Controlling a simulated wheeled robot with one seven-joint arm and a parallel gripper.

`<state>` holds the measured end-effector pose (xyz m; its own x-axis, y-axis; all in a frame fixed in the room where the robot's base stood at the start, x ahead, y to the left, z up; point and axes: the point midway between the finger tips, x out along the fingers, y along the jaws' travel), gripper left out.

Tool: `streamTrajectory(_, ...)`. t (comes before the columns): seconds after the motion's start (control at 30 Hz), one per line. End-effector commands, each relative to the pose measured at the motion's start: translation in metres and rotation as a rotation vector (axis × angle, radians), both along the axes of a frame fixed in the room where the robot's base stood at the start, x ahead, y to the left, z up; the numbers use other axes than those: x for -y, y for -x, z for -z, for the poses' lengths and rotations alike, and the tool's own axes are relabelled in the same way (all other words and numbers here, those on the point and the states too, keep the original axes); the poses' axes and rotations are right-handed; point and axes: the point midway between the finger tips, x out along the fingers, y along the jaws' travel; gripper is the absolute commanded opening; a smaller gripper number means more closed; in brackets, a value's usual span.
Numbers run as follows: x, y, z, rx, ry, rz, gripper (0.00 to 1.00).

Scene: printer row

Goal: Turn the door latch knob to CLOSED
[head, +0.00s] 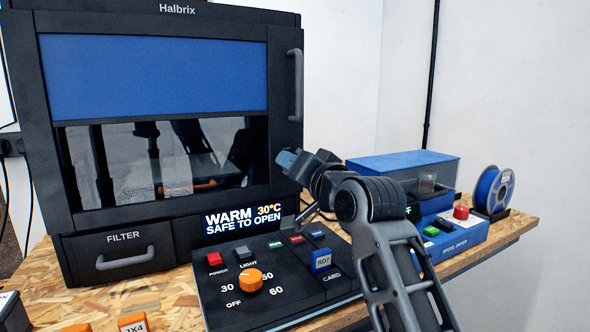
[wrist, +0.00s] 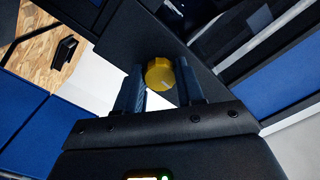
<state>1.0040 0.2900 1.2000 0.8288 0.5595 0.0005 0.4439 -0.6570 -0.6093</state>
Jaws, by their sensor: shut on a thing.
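The door latch knob (wrist: 159,72) is a round yellow knob with a short pale mark on its face, set on a dark surface in the wrist view. My gripper (wrist: 160,80) has a finger on each side of it and is shut on it. In the head view my gripper (head: 287,159) is at the right part of the black Halbrix printer front (head: 120,214), beside the dark door window (head: 160,165). The knob is hidden there. I cannot read any CLOSED label in either view.
A sloped control panel (head: 215,300) with an orange dial (head: 248,281) and buttons stands below my gripper. The door handle (head: 297,85) is above it. A blue-lidded box (head: 400,160), spool dryer (head: 460,240) and blue spool (head: 490,188) stand at right.

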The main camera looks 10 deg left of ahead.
Motion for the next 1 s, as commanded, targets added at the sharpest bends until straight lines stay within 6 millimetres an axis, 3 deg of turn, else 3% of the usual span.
streamTrajectory(0.73,-0.0007,0.0,0.0023,0.043,0.071,-0.001,0.07)
streamTrajectory(0.77,-0.0006,0.0001,0.0022,0.043,0.071,-0.001,0.4)
streamTrajectory(1.0,-0.0004,0.0,0.0011,0.044,0.069,0.0,0.63)
